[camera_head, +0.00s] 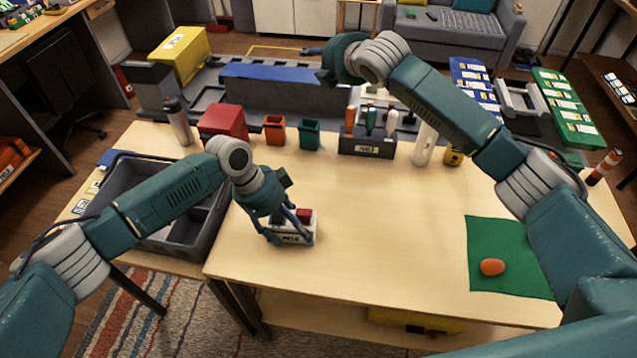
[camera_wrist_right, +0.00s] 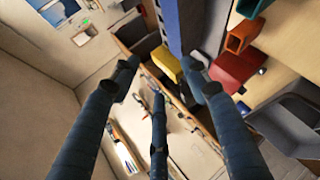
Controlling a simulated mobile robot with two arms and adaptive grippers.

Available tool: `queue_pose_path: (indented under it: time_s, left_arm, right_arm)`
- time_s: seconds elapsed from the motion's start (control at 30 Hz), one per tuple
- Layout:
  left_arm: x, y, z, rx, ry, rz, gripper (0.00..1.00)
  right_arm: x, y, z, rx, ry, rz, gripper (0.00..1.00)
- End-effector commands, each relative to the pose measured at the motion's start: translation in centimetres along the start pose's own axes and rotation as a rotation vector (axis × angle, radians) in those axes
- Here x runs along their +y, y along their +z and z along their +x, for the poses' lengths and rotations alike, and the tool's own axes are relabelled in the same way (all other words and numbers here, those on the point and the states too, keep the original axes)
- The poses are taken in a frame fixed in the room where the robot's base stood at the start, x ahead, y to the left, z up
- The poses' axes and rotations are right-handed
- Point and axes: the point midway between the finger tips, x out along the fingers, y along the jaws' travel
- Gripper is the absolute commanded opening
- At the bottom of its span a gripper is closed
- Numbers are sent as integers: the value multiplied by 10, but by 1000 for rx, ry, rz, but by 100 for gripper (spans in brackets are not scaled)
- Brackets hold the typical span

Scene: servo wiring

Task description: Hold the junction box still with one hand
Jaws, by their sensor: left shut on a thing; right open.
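The junction box (camera_head: 294,236) is a small white box with a dark label and a red part on top. It sits upright on the wooden table near its front left edge. My left gripper (camera_head: 286,232) reaches down over it and is shut on it, with fingers at its sides. My right gripper (camera_head: 312,50) is raised high over the back of the table, far from the box. In the right wrist view its dark fingers (camera_wrist_right: 158,85) are spread with nothing between them.
A grey divided bin (camera_head: 140,238) stands left of the box. A red box (camera_head: 222,122), orange and green cups (camera_head: 309,134) and a tool holder (camera_head: 367,147) line the back. A green mat (camera_head: 510,250) with an orange egg-shaped thing (camera_head: 492,267) lies right. The table's middle is clear.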

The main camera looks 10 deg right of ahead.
Motion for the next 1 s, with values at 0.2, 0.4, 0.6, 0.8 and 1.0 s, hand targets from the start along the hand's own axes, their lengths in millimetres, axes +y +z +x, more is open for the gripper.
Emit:
queue_pose_path:
  time_s: [0.2,0.4,0.6,0.8,1.0]
  left_arm:
    - [0,0,0,0,0,0,29]
    - [0,0,0,0,0,0,29]
    - [0,0,0,0,0,0,29]
    - [0,0,0,0,1,0,29]
    - [0,0,0,0,1,0,29]
  right_arm:
    - [116,-38,-44,68,451,-165,46]
    - [174,-112,-116,234,785,-389,46]
    - [162,-203,-190,480,999,-693,46]
    - [82,-274,-238,754,1030,-1083,46]
    - [-34,-284,-241,968,819,-1519,46]
